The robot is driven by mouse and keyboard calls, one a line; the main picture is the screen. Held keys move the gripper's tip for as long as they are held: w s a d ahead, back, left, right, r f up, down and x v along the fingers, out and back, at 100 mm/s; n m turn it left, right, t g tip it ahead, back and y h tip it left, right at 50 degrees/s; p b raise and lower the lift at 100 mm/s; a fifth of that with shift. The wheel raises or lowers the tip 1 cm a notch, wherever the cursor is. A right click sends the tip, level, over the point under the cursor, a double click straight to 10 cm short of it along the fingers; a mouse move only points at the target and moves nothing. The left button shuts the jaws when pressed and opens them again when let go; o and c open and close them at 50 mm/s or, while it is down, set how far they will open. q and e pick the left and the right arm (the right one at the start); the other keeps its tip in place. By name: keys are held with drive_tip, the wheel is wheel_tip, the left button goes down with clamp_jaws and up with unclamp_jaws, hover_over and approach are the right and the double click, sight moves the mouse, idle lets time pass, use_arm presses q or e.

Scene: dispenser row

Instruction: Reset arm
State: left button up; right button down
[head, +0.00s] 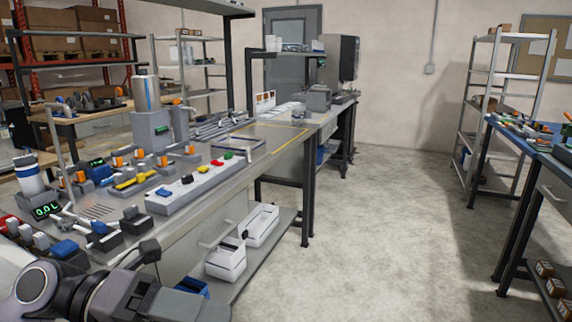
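My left arm (110,297) comes in at the bottom left, in front of the workbench with the dispenser row. Its dark end part reaches right along the bottom edge of the picture. No fingertips can be made out on it, and I cannot see anything held. My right arm and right gripper are not in view.
The workbench (225,175) carries a white strip with coloured buttons (205,183), several orange-topped dispensers, a grey canister stand (150,130) and a green display (46,210). White bins (261,224) sit on its lower shelf. A blue-topped bench (540,150) stands right. The middle floor (390,220) is clear.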

use_arm(q)
drive_tip(key=w+a+f+n+t+y+p, duration=0.1)
drive_tip(key=w+a+f+n+t, duration=0.25)
drive_tip(key=n+t, duration=0.8)
drive_tip(key=w+a+f+n+t+y+p, duration=0.25)
drive_tip(key=w+n+t, duration=0.4)
drive_tip(key=n, duration=0.75)
drive_tip(key=s+a+f+n+y, duration=0.2)
drive_tip(key=f+n+y, duration=0.3)
drive_tip(key=f, duration=0.3)
drive_tip(key=s+a+f+n+y, duration=0.3)
drive_tip(key=f+n+y, duration=0.1)
drive_tip(key=f, duration=0.4)
drive_tip(key=s+f+n+g+y, duration=0.2)
drive_tip(key=s+f+n+g, duration=0.2)
drive_tip(key=s+f, duration=0.5)
wheel_tip(320, 180, down, 3)
drive_tip(key=shift+s+a+r+g+p, duration=0.1)
drive_tip(key=shift+s+a+g+p, duration=0.3)
drive_tip(key=shift+g, duration=0.4)
